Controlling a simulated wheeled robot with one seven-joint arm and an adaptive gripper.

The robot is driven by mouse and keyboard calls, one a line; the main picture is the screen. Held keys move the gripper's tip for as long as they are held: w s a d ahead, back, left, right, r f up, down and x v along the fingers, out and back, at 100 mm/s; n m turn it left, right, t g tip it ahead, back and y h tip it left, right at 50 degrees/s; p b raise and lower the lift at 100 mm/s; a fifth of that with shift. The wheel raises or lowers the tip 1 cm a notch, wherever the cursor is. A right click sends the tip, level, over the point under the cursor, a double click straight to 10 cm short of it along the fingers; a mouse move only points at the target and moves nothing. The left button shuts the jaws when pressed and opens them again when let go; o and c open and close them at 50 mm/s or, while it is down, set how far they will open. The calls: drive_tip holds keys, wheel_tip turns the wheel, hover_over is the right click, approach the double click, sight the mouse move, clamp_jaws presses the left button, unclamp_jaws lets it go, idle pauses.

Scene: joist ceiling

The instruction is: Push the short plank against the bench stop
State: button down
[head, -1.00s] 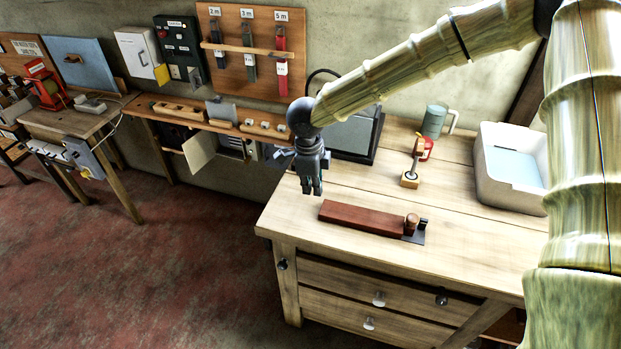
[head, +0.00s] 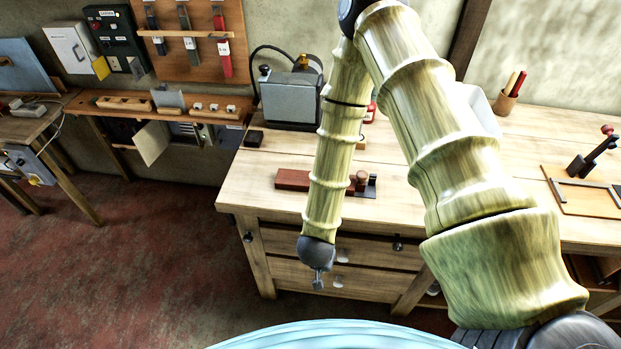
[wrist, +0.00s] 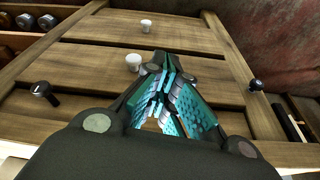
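The short plank (head: 291,180) is a dark reddish-brown board lying flat on the bench top (head: 262,205). My forearm crosses in front of its middle and right part in the head view. Any gap between plank and stop is hidden. My gripper (head: 318,281) points down in front of the bench's drawers, below the top and apart from the plank. In the wrist view its teal-padded fingers (wrist: 165,92) look closed together and empty.
Drawer fronts with pale knobs (wrist: 147,25) and dark handles (wrist: 255,85) lie close to my gripper. A grey machine (head: 291,98) stands at the bench's back left. A wooden frame (head: 585,193) and a pen cup (head: 505,102) are to the right.

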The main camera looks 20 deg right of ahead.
drive_tip(key=s+d+f+n+g+y+b, duration=0.15)
drive_tip(key=s+f+n+b, duration=0.4)
drive_tip(key=s, duration=0.75)
drive_tip(key=s+f+n+g+b, duration=0.1)
drive_tip(key=s+f+n+b, duration=0.1)
drive_tip(key=s+f+b, duration=0.3)
wheel_tip(320, 180, down, 8)
drive_tip(key=b, duration=0.4)
drive_tip(key=shift+s+r, duration=0.15)
drive_tip(key=c, duration=2.2)
unclamp_jaws()
drive_tip(key=shift+y, duration=0.25)
